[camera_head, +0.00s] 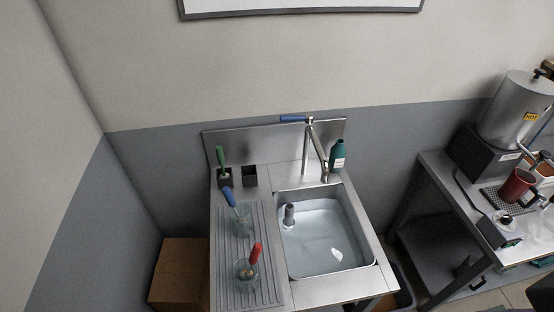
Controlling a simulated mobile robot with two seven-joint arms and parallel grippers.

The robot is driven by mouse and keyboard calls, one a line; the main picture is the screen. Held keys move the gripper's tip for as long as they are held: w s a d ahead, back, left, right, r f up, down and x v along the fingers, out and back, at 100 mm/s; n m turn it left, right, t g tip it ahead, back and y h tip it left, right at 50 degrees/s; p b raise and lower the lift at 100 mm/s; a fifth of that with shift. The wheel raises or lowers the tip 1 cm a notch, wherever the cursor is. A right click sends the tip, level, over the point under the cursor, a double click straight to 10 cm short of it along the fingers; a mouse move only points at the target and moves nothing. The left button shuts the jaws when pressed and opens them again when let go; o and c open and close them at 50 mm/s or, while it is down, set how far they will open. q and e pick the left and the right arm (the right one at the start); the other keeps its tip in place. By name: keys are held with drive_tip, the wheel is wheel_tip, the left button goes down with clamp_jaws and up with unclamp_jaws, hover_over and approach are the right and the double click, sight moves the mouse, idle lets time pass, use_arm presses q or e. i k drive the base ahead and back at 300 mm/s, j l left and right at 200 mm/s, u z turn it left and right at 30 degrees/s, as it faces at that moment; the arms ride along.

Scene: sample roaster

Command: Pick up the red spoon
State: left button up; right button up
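The red spoon (257,253) stands tilted, handle up, with its lower end in a clear glass (246,274). The glass is on the ribbed drainboard (224,290), left of the sink near its front. The spoon's lower end is hard to make out through the glass. Neither of my grippers is in view.
A blue-handled utensil (230,198) leans in another glass behind the red one. A green-handled utensil (221,159) stands in a dark holder at the back. The sink basin (337,268) holds water, under a tall tap (306,150). A cardboard box (178,272) is at left.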

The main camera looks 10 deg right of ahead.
sight(248, 275)
drive_tip(key=i+l+u, duration=0.1)
drive_tip(key=l+u, duration=0.15)
drive_tip(key=u, duration=0.2)
drive_tip(key=l+u, duration=0.3)
drive_tip(key=u, duration=0.15)
drive_tip(key=l+u, duration=0.65)
drive_tip(key=u, duration=0.25)
drive_tip(key=l+u, duration=0.3)
drive_tip(key=u, duration=0.15)
